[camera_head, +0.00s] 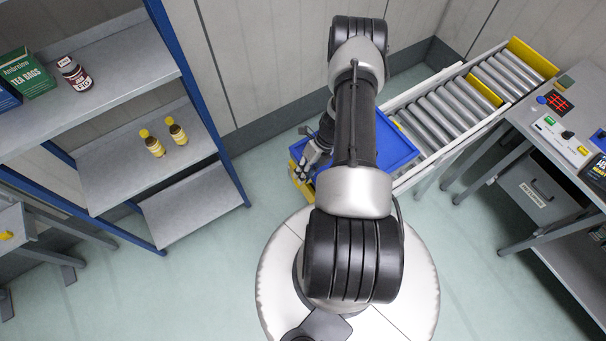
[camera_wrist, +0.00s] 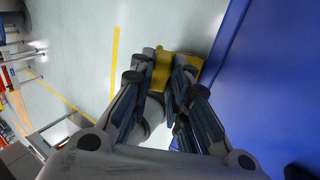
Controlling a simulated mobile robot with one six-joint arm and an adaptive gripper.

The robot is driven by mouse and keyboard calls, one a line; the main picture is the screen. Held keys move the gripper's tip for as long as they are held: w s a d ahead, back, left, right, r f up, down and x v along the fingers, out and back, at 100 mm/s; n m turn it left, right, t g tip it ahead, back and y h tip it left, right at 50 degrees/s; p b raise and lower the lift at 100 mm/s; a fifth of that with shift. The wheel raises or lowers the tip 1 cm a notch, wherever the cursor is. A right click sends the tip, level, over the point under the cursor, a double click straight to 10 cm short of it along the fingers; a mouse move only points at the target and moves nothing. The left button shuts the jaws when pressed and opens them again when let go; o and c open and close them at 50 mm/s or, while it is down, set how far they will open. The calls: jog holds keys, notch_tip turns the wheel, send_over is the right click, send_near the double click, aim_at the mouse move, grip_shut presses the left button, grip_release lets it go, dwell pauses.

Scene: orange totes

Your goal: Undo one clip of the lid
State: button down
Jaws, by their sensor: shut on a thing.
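The blue lid (camera_head: 393,147) lies flat on a tote, partly hidden behind my arm in the head view. It fills the right side of the wrist view (camera_wrist: 270,85). A yellow clip (camera_wrist: 162,70) sits at the lid's edge in the wrist view. My gripper (camera_wrist: 166,78) has its fingers closed around this clip, one on each side. In the head view my gripper (camera_head: 314,155) is at the lid's left edge, beside yellow parts (camera_head: 300,186) low on that side. Whether the clip is latched or loose cannot be told.
A roller conveyor (camera_head: 450,108) runs behind the lid to the right. A grey shelf (camera_head: 135,165) with two yellow-capped bottles (camera_head: 164,139) stands left. A workbench (camera_head: 560,125) with devices is at right. Floor between shelf and my base is clear.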

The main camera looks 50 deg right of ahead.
jog(key=c, duration=1.5)
grip_release()
jog(key=shift+d+r, duration=0.1)
jog(key=v, duration=1.1)
jog(key=shift+d+r, duration=0.2)
jog(key=shift+r, duration=0.15)
